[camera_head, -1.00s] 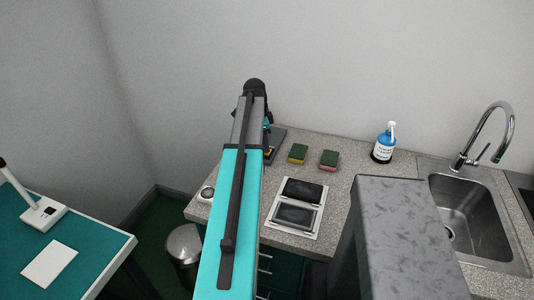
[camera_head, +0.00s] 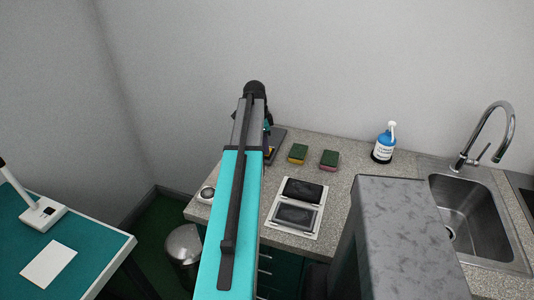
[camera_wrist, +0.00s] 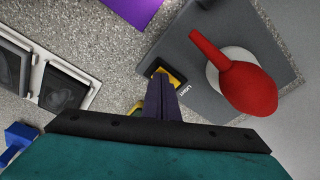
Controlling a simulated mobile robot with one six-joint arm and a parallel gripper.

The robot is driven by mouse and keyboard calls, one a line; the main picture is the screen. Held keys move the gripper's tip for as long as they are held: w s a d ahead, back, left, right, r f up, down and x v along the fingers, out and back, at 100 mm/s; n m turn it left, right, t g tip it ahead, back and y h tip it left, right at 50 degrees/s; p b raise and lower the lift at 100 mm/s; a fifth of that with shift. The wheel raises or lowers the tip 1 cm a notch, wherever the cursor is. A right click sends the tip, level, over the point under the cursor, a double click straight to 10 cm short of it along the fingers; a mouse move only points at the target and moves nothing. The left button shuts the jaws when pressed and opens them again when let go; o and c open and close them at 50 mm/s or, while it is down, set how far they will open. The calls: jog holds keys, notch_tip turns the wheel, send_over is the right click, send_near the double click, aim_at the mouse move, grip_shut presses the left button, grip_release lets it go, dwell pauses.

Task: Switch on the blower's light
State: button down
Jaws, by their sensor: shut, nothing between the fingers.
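The blower shows in the wrist view as a dark grey base (camera_wrist: 210,55) with a rounded red part (camera_wrist: 248,88) and a red nozzle. The base carries the word LIGHT beside a small yellow-edged switch (camera_wrist: 176,76). My gripper (camera_wrist: 160,82) is shut and empty, with its dark purple fingertips over or against the switch. The fingers hide part of the switch, and I cannot tell whether they touch it or which way it is set. In the head view my arm covers most of the blower; part of its dark base (camera_head: 278,138) shows.
On the speckled counter are a white-framed panel (camera_head: 295,207) with two dark faces, two sponges (camera_head: 298,153) (camera_head: 329,160) and a blue bottle (camera_head: 384,145). A sink (camera_head: 470,215) is at the right. A purple object (camera_wrist: 132,10) shows in the wrist view.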

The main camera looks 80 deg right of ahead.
notch_tip(320, 180, up, 7)
jog(key=p, duration=0.4)
dwell(0.8)
dwell(0.5)
